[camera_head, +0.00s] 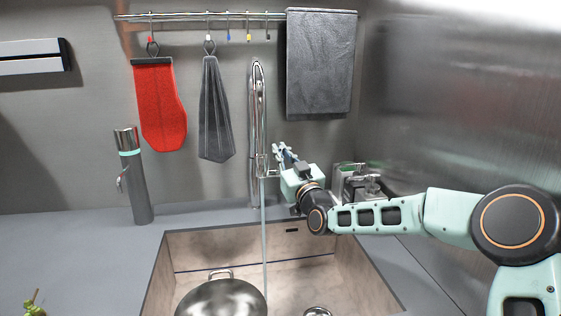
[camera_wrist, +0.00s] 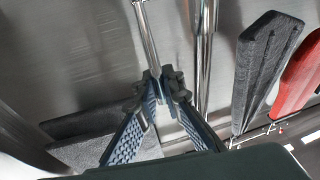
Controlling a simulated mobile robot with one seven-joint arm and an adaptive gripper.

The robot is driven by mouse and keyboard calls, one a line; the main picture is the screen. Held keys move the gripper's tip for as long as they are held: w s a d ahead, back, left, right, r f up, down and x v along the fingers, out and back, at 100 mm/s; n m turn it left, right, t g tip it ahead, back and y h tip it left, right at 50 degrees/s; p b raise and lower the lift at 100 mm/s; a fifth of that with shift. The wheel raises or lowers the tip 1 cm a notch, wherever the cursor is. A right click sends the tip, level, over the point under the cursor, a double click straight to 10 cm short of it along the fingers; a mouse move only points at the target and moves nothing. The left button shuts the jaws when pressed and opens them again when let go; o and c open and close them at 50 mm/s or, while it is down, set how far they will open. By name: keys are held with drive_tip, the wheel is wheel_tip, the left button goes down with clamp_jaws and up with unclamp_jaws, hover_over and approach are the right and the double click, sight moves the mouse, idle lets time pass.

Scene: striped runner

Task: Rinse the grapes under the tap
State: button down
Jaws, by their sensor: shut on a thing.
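The chrome tap (camera_head: 257,130) stands behind the sink, and a thin stream of water (camera_head: 264,235) runs straight down from it. My gripper (camera_head: 279,154) is at the right side of the tap. In the wrist view, my gripper's fingertips (camera_wrist: 160,80) are closed on the end of a thin chrome rod, the tap lever (camera_wrist: 147,32). A small green piece (camera_head: 34,304) at the bottom left edge looks like part of the grapes; most of it is out of frame.
A metal pan (camera_head: 222,298) sits in the sink (camera_head: 180,255), close to the stream. A grey cylinder (camera_head: 134,175) stands left on the counter. A red mitt (camera_head: 159,105) and grey cloths (camera_head: 321,65) hang behind. A metal wall (camera_head: 450,100) is close on the right.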

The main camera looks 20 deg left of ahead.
drive_tip(key=shift+d, duration=0.1)
idle(0.3)
drive_tip(key=c, duration=2)
unclamp_jaws()
drive_tip(key=shift+s, duration=0.1)
drive_tip(key=v, duration=1.2)
drive_tip(key=shift+f, duration=0.1)
